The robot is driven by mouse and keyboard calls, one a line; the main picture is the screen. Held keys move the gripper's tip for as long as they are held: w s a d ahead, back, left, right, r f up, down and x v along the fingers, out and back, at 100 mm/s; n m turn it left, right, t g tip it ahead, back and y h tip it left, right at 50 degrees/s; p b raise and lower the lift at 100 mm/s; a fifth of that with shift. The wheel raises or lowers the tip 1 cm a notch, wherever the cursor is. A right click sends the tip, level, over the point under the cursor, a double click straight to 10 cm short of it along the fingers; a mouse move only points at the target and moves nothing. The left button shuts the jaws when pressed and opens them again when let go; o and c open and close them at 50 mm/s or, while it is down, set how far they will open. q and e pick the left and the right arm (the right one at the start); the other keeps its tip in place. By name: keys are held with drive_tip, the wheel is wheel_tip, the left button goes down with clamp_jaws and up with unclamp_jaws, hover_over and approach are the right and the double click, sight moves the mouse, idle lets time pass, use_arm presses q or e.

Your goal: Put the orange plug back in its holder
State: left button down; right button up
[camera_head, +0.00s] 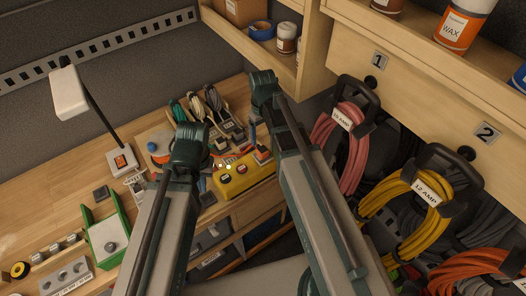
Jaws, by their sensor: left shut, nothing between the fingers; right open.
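An orange cord coil (478,270) hangs at the lower right, cut by the frame edge. I cannot make out the orange plug at its end. Several dark plugs (228,133) with cords stand in a rack at the back of the bench, the likely holder area; I cannot tell which slot is for the orange one. My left gripper (222,163) is shut and empty, small and partly hidden beyond my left arm, above the bench near the yellow box. My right gripper (256,142) is open, mostly hidden behind my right arm, near the plug rack.
A yellow box (245,181) with buttons sits at the bench's edge. A pink coil (354,160) and a yellow coil (374,198) hang on hooks at right. A lamp (68,94) and a green-sided device (107,237) stand at left. A shelf (252,50) overhangs behind.

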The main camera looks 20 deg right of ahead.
sight(263, 149)
drive_tip(key=shift+f+b, duration=4.5)
drive_tip(key=shift+f, duration=0.05)
clamp_jaws()
drive_tip(key=shift+r, duration=0.2)
drive_tip(key=shift+r+p, duration=2.9)
drive_tip(key=shift+p, duration=0.2)
drive_tip(key=shift+s+f, duration=0.1)
